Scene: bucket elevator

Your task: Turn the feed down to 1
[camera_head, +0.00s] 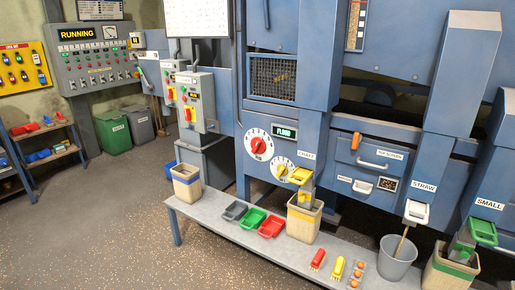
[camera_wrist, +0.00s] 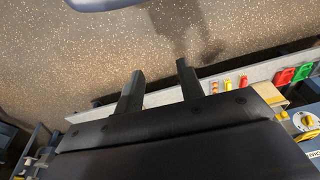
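A white numbered dial with a red knob (camera_head: 258,146) is on the blue machine front in the head view. A small lit display (camera_head: 285,131) to its right seems to read FLOOD. A second white dial with a yellow knob (camera_head: 283,170) sits lower right of it. I cannot read a feed label on either dial, and the exact settings are too small to tell. In the wrist view a yellow knob (camera_wrist: 306,121) shows at the right edge. My gripper (camera_wrist: 160,80) is open and empty, its two dark fingers apart and away from the knobs. It is not in the head view.
A low grey bench (camera_head: 212,207) runs before the machine, with bins, coloured scoops and small items on it. A grey bucket (camera_head: 397,258) stands at the right. A control panel (camera_head: 96,62) reading RUNNING is at the left. The floor (camera_head: 110,220) at the left is clear.

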